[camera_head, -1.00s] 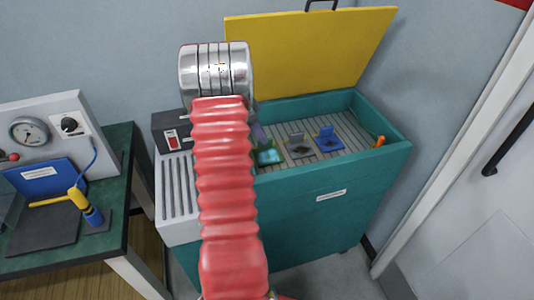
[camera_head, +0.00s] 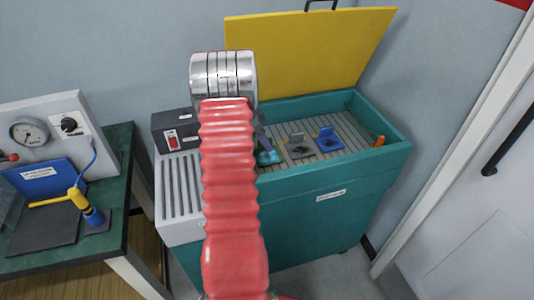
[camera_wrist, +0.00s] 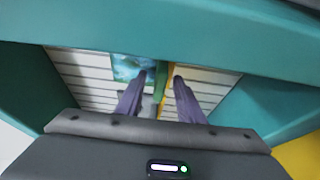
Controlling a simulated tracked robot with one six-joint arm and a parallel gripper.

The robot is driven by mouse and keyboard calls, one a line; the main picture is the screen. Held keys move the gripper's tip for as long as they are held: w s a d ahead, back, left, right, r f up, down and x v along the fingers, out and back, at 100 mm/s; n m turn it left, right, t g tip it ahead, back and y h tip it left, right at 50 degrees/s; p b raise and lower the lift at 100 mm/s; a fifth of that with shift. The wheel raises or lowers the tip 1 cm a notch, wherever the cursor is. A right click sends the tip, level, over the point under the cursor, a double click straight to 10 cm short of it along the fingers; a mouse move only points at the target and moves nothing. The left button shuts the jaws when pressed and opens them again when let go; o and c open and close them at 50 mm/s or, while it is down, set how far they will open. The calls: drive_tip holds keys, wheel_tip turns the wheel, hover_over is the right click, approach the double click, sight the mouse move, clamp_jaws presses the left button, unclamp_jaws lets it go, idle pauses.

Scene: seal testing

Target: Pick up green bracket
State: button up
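The green bracket stands in the teal bin, partly hidden behind my arm in the head view, with its light teal base (camera_head: 268,157) showing. In the wrist view its thin green upright (camera_wrist: 160,78) appears between my two fingers, and its patterned teal base (camera_wrist: 130,66) lies to the left. My gripper (camera_wrist: 160,82) is open, its dark purple fingers apart on either side of the upright. I cannot tell whether a finger touches it. In the head view my gripper (camera_head: 262,138) is mostly hidden by my arm and hangs over the bracket.
A grey bracket (camera_head: 299,150) and a blue bracket (camera_head: 328,141) stand to the right on the slatted floor. An orange item (camera_head: 379,141) is at the bin's right wall. The bin's teal front wall (camera_head: 330,179) and raised yellow lid (camera_head: 310,50) bound the space.

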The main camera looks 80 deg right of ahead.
drive_tip(key=shift+c, duration=0.6)
clamp_jaws()
